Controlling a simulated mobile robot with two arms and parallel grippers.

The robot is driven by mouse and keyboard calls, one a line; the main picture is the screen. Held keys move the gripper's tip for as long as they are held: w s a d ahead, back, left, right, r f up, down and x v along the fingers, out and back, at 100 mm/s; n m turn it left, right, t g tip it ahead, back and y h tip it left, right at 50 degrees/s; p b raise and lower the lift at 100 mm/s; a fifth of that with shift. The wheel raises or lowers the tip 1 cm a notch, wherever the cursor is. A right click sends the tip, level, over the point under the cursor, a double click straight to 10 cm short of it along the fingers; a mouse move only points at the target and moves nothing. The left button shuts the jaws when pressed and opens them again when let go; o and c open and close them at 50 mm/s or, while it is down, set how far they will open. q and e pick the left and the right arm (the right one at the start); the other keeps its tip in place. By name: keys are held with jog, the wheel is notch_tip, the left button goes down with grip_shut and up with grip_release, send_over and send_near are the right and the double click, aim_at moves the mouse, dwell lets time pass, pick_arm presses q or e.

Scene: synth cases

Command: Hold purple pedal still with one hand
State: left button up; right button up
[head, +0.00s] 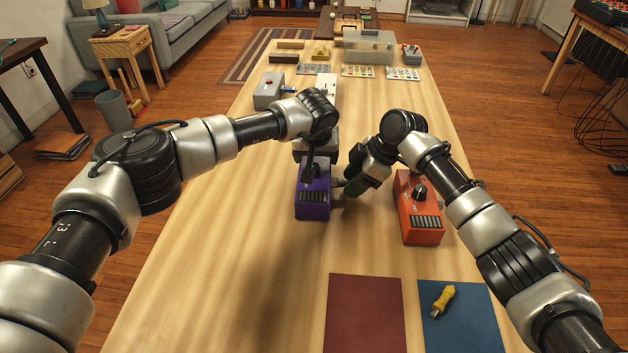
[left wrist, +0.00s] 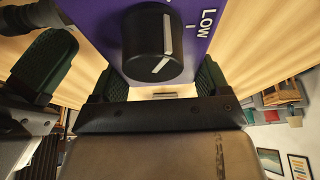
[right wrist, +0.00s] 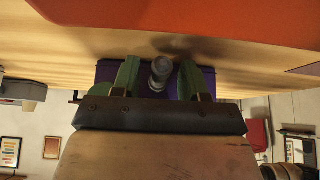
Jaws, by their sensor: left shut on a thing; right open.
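The purple pedal (head: 312,205) stands on the wooden table. My left gripper (head: 315,160) comes down on its far part and is shut on its body. In the left wrist view the pedal (left wrist: 187,30) shows a black knob (left wrist: 152,42) and the word LOW, with green finger pads at both sides. My right gripper (head: 350,187) is low at the pedal's right side, open. In the right wrist view its fingers (right wrist: 160,80) stand either side of a grey round part (right wrist: 161,70) in front of the purple pedal (right wrist: 207,75). Whether they touch that part is unclear.
An orange-red pedal (head: 420,225) stands close right of my right gripper. A maroon mat (head: 365,315) and a blue mat (head: 470,325) with a yellow-handled tool (head: 443,298) lie at the near side. A grey box (head: 269,92) stands further back. The near left table is clear.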

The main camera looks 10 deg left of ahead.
grip_shut()
jog(key=shift+d, duration=0.2)
jog(key=shift+d, duration=0.55)
jog(key=shift+d, duration=0.2)
jog(key=shift+w+d, duration=0.1)
jog(key=shift+d, duration=0.95)
